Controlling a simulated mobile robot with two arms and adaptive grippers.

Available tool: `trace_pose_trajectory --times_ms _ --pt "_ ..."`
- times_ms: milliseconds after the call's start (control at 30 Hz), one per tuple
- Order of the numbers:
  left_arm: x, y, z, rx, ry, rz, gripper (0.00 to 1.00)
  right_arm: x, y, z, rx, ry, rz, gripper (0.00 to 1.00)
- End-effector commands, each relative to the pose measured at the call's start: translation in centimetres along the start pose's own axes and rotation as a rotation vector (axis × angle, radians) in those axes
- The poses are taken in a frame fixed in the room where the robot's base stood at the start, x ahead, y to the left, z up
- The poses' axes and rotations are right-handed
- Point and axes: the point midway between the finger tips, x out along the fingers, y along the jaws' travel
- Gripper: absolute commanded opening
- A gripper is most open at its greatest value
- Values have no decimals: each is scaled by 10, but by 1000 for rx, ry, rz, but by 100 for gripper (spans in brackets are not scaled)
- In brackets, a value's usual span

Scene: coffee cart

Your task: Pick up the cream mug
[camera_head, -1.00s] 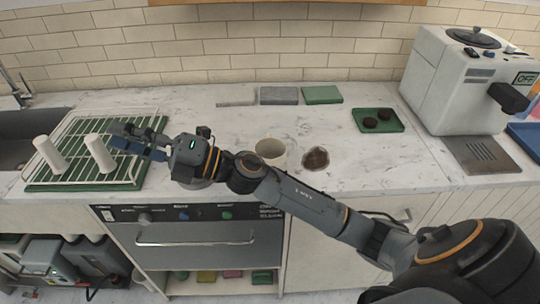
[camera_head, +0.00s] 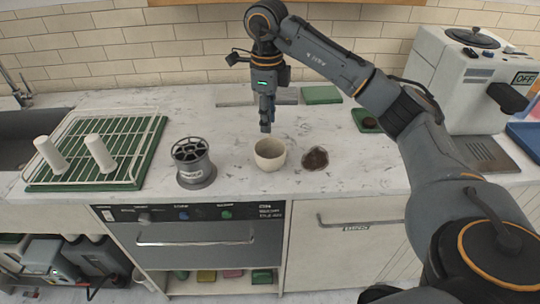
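The cream mug (camera_head: 269,157) stands upright on the marble counter, a little right of the middle of its front part. My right gripper (camera_head: 266,127) points down just above and behind the mug's far rim. Its fingers are seen edge-on, so I cannot tell whether they are open or shut. No contact with the mug is visible. My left gripper is not in view.
A grey slotted holder (camera_head: 193,163) stands left of the mug. A dish with dark grounds (camera_head: 315,158) sits close on its right. A green rack (camera_head: 148,150) with white posts is at left, the coffee machine (camera_head: 450,90) at right. Cloths lie behind.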

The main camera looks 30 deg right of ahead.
Motion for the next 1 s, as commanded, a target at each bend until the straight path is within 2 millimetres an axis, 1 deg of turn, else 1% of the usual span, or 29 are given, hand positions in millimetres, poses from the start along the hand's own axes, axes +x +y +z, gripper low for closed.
trace_pose_trajectory --times_ms 33,100,300,400,533,633,767,800,900,1000 --pt "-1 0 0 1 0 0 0 10 1 -1 -1 5 5 30" --pt "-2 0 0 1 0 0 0 24 2 -1 -2 4 6 30" --pt "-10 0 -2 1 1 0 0 60 2 0 -2 1 5 30" --pt "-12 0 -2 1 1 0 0 72 2 1 -2 0 4 30" --pt "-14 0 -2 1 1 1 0 79 3 1 -3 -1 4 30" --pt "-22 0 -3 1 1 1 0 88 6 1 -3 1 6 30" --pt "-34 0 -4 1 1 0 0 107 12 2 -3 0 7 30" --pt "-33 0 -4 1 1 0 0 114 11 2 -2 0 7 30" --pt "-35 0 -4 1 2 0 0 125 10 2 -2 -1 5 30" --pt "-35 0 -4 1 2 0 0 129 10 3 -3 -3 4 30"
